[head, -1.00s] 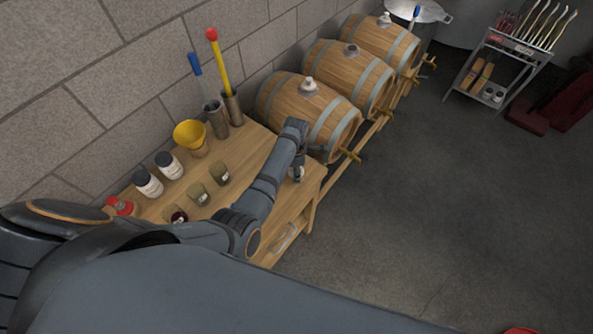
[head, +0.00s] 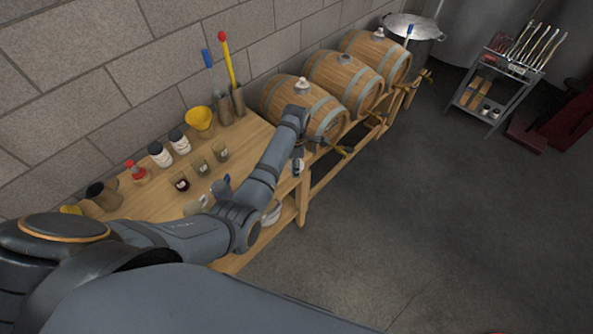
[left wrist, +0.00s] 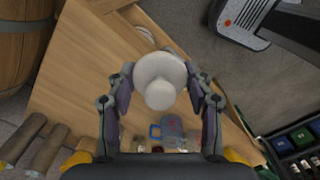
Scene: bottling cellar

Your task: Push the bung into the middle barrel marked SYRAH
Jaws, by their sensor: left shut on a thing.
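My left gripper (left wrist: 160,88) is shut on a pale white bung (left wrist: 160,80), held between its two fingers. In the head view this gripper (head: 298,166) is at the table's far right corner, beside the nearest barrel; the bung is hard to make out there. The middle barrel (head: 330,80) lies on its side in a row of three, beyond the nearest one. A small greyish fitting (head: 345,58) shows on its top; I cannot tell if it is open. Its SYRAH marking is not readable. My right gripper is not in view.
The nearest barrel (head: 325,117) and farthest barrel (head: 385,62) each have a pale bung on top. The wooden table (head: 250,140) holds jars, glasses, a yellow funnel (head: 199,120) and upright tools. A trolley (head: 500,75) stands at the back right.

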